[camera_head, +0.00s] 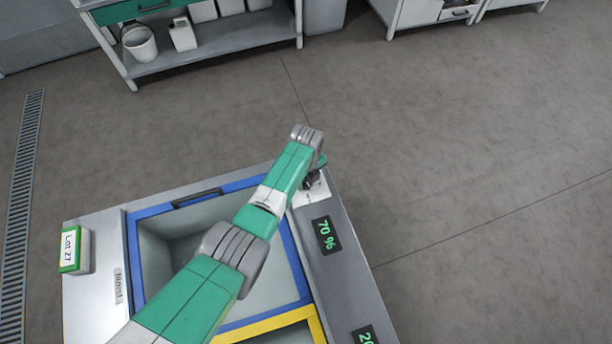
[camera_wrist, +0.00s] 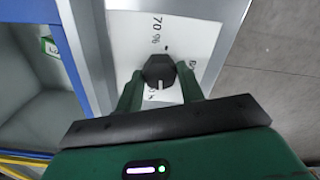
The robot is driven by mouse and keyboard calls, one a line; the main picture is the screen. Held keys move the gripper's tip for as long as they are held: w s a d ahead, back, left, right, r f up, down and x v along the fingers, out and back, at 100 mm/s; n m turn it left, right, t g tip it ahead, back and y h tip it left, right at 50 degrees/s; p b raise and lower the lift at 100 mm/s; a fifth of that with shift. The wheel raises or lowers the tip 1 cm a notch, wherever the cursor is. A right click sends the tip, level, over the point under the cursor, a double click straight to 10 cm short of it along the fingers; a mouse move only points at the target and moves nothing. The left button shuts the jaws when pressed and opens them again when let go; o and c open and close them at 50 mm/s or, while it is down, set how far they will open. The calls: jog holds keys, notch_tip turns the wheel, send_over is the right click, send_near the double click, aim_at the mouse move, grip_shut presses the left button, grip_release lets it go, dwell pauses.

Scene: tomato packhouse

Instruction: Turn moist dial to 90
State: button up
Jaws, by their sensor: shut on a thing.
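The moist dial is a dark, faceted knob (camera_wrist: 158,68) on a white printed plate (camera_wrist: 128,52). A short white line shows on its side nearest my gripper. My gripper (camera_wrist: 161,78) is shut on the dial, one green finger on each side; in the head view my gripper (camera_head: 314,177) is partly hidden by my arm, and the dial is hard to make out. A black display (camera_head: 325,235) beside it reads 70 % in green. A "Moist" label (camera_head: 118,286) is on the left side of the station.
A blue-rimmed bin (camera_head: 140,232) lies under my arm, with a yellow-rimmed bin (camera_head: 300,316) nearer. A second display (camera_head: 366,336) is partly cut off. A "Lot 27" box (camera_head: 73,250) stands at the left. Open floor lies right of the station.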

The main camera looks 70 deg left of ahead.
jog(key=shift+r, duration=0.1)
jog(key=o, duration=1)
notch_tip(320, 180, up, 8)
jog(key=p, duration=0.4)
